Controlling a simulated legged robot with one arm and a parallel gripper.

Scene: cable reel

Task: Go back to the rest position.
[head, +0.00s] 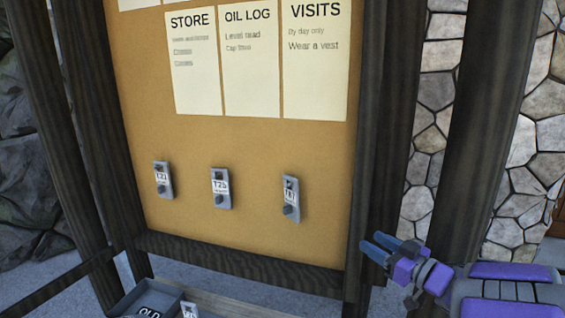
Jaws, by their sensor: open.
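My gripper (378,250), with blue fingertips and purple parts, is at the lower right in the head view, in front of the board's right post. It is open, and I see nothing between its fingers. Three small grey tags with knobs and white labels hang in a row on the tan board (250,245): a left tag (163,180), a middle tag (221,188) and a right tag (290,199). My gripper is to the right of and below the right tag, apart from it.
Paper sheets headed STORE (195,85), OIL LOG (251,80) and VISITS (314,80) are on the board. Dark wooden posts (490,130) frame it. A stone wall (432,110) stands behind.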

